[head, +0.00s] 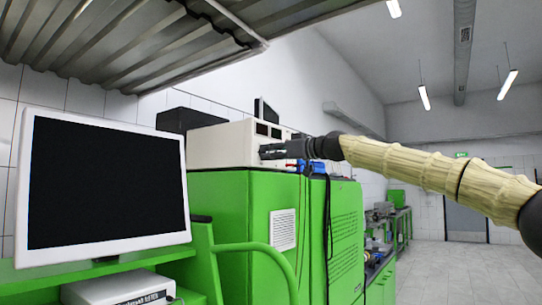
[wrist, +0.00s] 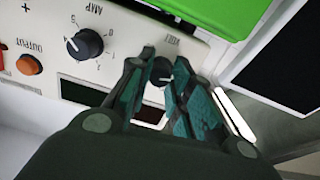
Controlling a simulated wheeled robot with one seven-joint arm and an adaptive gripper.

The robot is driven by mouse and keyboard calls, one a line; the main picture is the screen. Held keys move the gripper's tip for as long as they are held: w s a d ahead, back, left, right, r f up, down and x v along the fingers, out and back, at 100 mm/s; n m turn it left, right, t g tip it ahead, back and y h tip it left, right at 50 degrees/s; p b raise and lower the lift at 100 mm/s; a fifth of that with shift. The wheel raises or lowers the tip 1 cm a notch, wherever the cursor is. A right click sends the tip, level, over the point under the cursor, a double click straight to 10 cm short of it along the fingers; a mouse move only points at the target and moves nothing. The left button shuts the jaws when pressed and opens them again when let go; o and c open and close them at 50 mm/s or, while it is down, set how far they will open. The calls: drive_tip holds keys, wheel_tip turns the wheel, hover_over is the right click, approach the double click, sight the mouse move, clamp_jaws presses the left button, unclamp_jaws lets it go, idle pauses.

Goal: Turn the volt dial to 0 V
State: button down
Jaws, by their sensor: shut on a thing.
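The volt dial (wrist: 161,70) is a dark round knob on the white panel of the power supply, seen upside down in the wrist view. My gripper (wrist: 160,74) has its two green-grey fingers closed on either side of it. A small light mark shows on the dial, but the fingers cover most of its scale, so I cannot read its setting. In the head view my gripper (head: 272,151) reaches from the right to the front of the white power supply (head: 220,146); the dial itself is hidden there.
Beside the volt dial are the amp dial (wrist: 85,46) and an orange output button (wrist: 30,65). The power supply stands on a green cabinet (head: 228,220). A monitor (head: 105,185) stands at left, and a metal shelf (head: 130,40) hangs overhead.

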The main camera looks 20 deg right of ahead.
drive_tip(key=n, duration=0.3)
drive_tip(key=f+n, duration=0.1)
drive_tip(key=n, duration=0.2)
drive_tip(key=shift+w, duration=0.15)
idle(0.3)
drive_tip(key=c, duration=1.6)
unclamp_jaws()
drive_tip(key=o, duration=0.3)
drive_tip(key=shift+d, duration=0.1)
drive_tip(key=shift+r, duration=0.15)
drive_tip(key=v, duration=1.2)
drive_tip(key=shift+d+r, duration=0.1)
drive_tip(key=shift+o, duration=0.2)
